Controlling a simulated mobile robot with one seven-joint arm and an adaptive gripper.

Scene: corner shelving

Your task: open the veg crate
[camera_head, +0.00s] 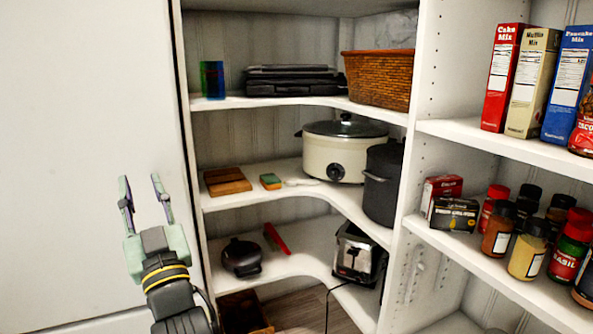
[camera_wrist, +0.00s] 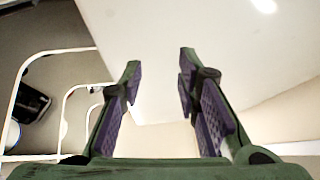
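My gripper (camera_head: 142,190) is on the left in the head view, in front of a plain white panel. Its two fingers point up and stand apart, with nothing between them. The wrist view also shows the gripper (camera_wrist: 160,65) open and empty, facing a pale surface. Nothing in view is clearly marked as the veg crate. A brown wooden box (camera_head: 243,312) sits low under the bottom shelf, right of my gripper and apart from it. Its lower part is cut off by the frame, and I cannot tell whether it is the crate.
The white panel (camera_head: 80,130) fills the left. Corner shelves (camera_head: 300,205) hold a wicker basket (camera_head: 379,78), a slow cooker (camera_head: 345,150), a dark pot (camera_head: 382,187) and a toaster (camera_head: 358,254). Boxes and several spice jars stand on the right shelves. A cord hangs below the toaster.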

